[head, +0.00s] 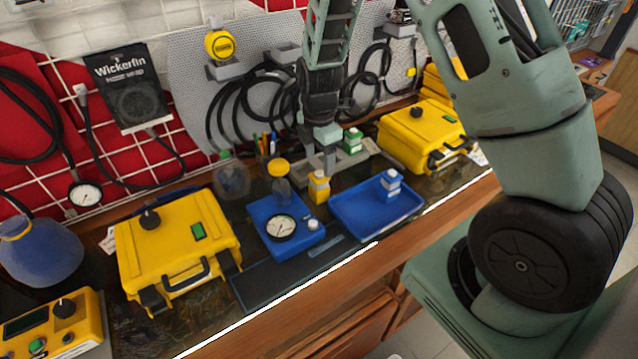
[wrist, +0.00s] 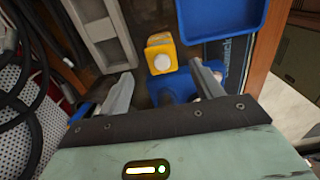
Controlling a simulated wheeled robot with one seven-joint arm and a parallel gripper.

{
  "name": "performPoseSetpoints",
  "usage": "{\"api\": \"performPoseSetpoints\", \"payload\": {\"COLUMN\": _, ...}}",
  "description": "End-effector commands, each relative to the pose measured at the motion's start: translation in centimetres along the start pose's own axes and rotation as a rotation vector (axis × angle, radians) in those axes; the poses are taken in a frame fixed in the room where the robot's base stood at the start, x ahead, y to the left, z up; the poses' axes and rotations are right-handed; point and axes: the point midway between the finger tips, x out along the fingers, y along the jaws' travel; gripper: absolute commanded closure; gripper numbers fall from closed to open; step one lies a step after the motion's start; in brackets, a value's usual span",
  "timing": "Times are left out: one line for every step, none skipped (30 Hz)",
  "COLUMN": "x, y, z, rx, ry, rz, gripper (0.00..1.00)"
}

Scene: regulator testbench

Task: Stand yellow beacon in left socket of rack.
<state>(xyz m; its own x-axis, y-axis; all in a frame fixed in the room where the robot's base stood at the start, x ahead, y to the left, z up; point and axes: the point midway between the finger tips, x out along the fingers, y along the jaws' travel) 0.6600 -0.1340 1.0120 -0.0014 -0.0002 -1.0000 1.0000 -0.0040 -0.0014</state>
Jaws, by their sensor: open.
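The yellow beacon (head: 319,188) stands upright on the dark bench mat, between a blue gauge box and a blue tray. In the wrist view the yellow beacon (wrist: 160,56) shows its pale round top, just beyond the gap between my fingers. My gripper (head: 326,162) is open and points down, above and behind the beacon; its fingers (wrist: 163,70) also show open and empty in the wrist view. The grey rack (head: 362,160) lies behind the beacon, with a green beacon (head: 352,140) standing in it. My gripper partly covers the rack's left part. The rack (wrist: 101,30) is upper left in the wrist view.
The blue tray (head: 349,211) holds a blue-and-white beacon (head: 390,184) right of the yellow one. The blue gauge box (head: 275,213) is close on the left. Yellow cases (head: 180,245) stand left and right (head: 424,135). Pens and hanging hoses are behind.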

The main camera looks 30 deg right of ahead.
Motion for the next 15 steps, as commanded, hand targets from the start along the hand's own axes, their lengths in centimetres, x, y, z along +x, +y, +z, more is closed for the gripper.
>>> {"api": "performPoseSetpoints", "payload": {"x": 0.6, "y": 0.0, "z": 0.0, "rx": -0.001, "ry": 0.0, "rz": -0.003, "gripper": 0.35}}
{"api": "performPoseSetpoints", "payload": {"x": 0.9, "y": 0.0, "z": 0.0, "rx": -0.001, "ry": 0.0, "rz": -0.003, "gripper": 0.35}}
{"api": "performPoseSetpoints", "payload": {"x": 1.3, "y": 0.0, "z": 0.0, "rx": -0.001, "ry": 0.0, "rz": -0.002, "gripper": 0.35}}
{"api": "performPoseSetpoints", "payload": {"x": 1.5, "y": 0.0, "z": 0.0, "rx": 0.0, "ry": 0.0, "rz": -0.001, "gripper": 0.35}}
{"api": "performPoseSetpoints", "payload": {"x": 1.7, "y": 0.0, "z": 0.0, "rx": 0.0, "ry": 0.0, "rz": 0.0, "gripper": 0.35}}
{"api": "performPoseSetpoints", "payload": {"x": 1.9, "y": 0.0, "z": 0.0, "rx": 0.0, "ry": 0.0, "rz": 0.0, "gripper": 0.35}}
{"api": "performPoseSetpoints", "payload": {"x": 2.0, "y": 0.0, "z": 0.0, "rx": -0.001, "ry": 0.0, "rz": 0.0, "gripper": 0.35}}
{"api": "performPoseSetpoints", "payload": {"x": 2.1, "y": 0.0, "z": 0.0, "rx": -0.001, "ry": 0.0, "rz": -0.001, "gripper": 0.35}}
{"api": "performPoseSetpoints", "payload": {"x": 2.3, "y": 0.0, "z": 0.0, "rx": -0.002, "ry": 0.0, "rz": -0.001, "gripper": 0.35}}
{"api": "performPoseSetpoints", "payload": {"x": 2.5, "y": -0.1, "z": 0.0, "rx": -0.001, "ry": 0.0, "rz": -0.001, "gripper": 0.35}}
{"api": "performPoseSetpoints", "payload": {"x": 2.8, "y": -0.1, "z": -0.1, "rx": 0.0, "ry": 0.0, "rz": -0.001, "gripper": 0.35}}
{"api": "performPoseSetpoints", "payload": {"x": 3.2, "y": -0.2, "z": -0.1, "rx": 0.0, "ry": 0.0, "rz": -0.004, "gripper": 0.35}}
{"api": "performPoseSetpoints", "payload": {"x": 3.5, "y": -0.3, "z": -0.1, "rx": -0.001, "ry": -0.001, "rz": -0.003, "gripper": 0.35}}
{"api": "performPoseSetpoints", "payload": {"x": 3.9, "y": -0.3, "z": -0.1, "rx": 0.0, "ry": 0.0, "rz": -0.004, "gripper": 0.35}}
{"api": "performPoseSetpoints", "payload": {"x": 4.4, "y": -0.4, "z": -0.1, "rx": 0.0, "ry": 0.0, "rz": -0.004, "gripper": 0.35}}
